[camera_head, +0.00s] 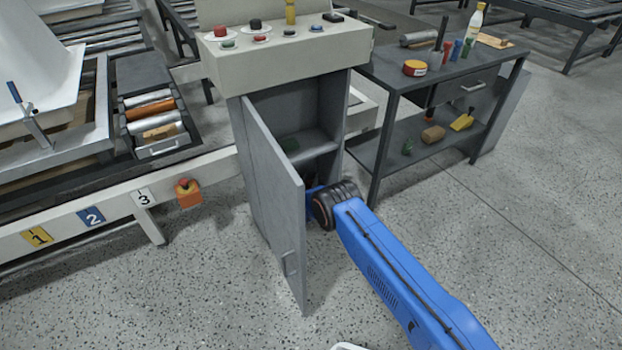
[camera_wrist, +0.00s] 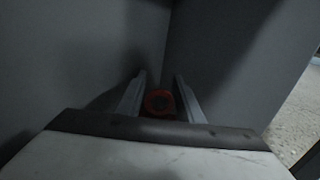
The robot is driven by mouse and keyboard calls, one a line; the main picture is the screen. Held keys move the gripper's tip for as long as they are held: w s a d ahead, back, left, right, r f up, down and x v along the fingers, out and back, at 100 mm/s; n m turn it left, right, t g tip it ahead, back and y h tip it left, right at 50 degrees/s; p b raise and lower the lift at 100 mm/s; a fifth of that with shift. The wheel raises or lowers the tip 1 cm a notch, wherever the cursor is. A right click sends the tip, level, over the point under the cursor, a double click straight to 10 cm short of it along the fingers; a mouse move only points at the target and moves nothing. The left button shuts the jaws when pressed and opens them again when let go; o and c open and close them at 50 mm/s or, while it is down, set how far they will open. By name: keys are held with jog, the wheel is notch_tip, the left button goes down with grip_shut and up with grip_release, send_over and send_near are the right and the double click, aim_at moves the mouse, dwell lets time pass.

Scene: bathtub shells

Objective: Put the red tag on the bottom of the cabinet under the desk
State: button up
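The grey cabinet (camera_head: 333,100) stands under the beige desk (camera_head: 340,48), with its door (camera_head: 282,205) swung open. A shelf (camera_head: 318,148) divides its inside. My arm reaches into the lower part, and the door hides my gripper in the head view. In the wrist view, the two fingers of my gripper (camera_wrist: 160,78) stand a little apart, with the round red tag (camera_wrist: 159,103) between them. The fingers appear closed on its sides, though the view is dark. Grey cabinet walls surround it; the cabinet's bottom is hard to make out.
A grey workbench (camera_head: 395,80) with tools stands close on the right. A conveyor with an orange stop-button box (camera_head: 188,193) is on the left. The speckled floor (camera_head: 480,230) in front is clear.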

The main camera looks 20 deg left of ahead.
jog(key=shift+o, duration=0.5)
jog(key=shift+r, duration=0.1)
jog(key=shift+r, duration=0.1)
jog(key=s, duration=0.7)
jog(key=shift+s+d, duration=0.25)
jog(key=shift+d, duration=0.05)
